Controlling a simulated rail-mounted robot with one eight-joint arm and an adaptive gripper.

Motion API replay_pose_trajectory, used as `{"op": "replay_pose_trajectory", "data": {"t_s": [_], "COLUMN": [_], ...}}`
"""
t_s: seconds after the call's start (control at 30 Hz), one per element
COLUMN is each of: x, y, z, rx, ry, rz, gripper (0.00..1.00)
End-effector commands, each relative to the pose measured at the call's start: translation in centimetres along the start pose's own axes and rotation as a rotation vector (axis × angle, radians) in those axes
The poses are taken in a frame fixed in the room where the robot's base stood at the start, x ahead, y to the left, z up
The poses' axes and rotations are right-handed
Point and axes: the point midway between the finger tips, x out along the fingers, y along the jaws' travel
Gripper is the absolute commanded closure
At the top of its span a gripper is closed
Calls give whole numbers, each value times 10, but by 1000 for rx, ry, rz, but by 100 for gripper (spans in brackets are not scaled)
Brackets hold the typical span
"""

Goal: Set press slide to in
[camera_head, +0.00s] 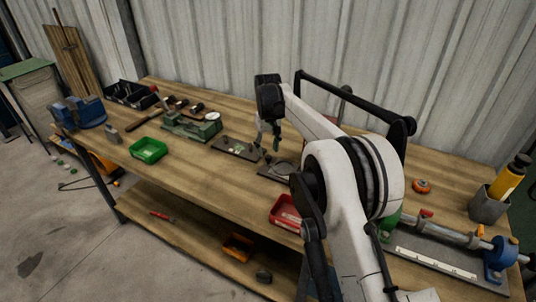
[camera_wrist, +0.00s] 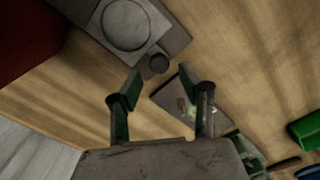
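My gripper (camera_head: 268,138) is above the middle of the workbench, pointing down. In the wrist view my gripper (camera_wrist: 160,80) is open, with nothing between its fingers. A grey plate with a round disc (camera_wrist: 128,22) and a dark round knob (camera_wrist: 159,63) lies just beyond the fingertips. This plate shows partly in the head view (camera_head: 275,170). A second dark flat plate (camera_head: 236,149) with small parts lies to its left; it is partly behind the fingers in the wrist view (camera_wrist: 172,98). I cannot tell for certain which part is the press slide, or its position.
A green bin (camera_head: 148,150), a green machine (camera_head: 190,127) and a blue vise (camera_head: 88,111) stand to the left. A red bin (camera_head: 285,214) is near the front edge. A long clamp (camera_head: 440,235) and grey cup (camera_head: 488,206) are at right. Corrugated wall stands behind.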

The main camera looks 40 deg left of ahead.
Motion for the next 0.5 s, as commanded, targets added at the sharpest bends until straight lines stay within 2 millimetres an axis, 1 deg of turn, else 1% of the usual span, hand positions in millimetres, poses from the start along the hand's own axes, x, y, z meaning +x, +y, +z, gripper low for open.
{"op": "replay_pose_trajectory", "data": {"t_s": [0.03, 0.2, 0.33, 0.5], "x": [8, 25, 31, 32], "y": [0, 0, 0, 0], "z": [0, 0, 0, 0], "rx": [0, 0, 0, 0], "ry": [0, 0, 0, 0], "rz": [0, 0, 0, 0], "gripper": [61, 61, 61, 61]}}
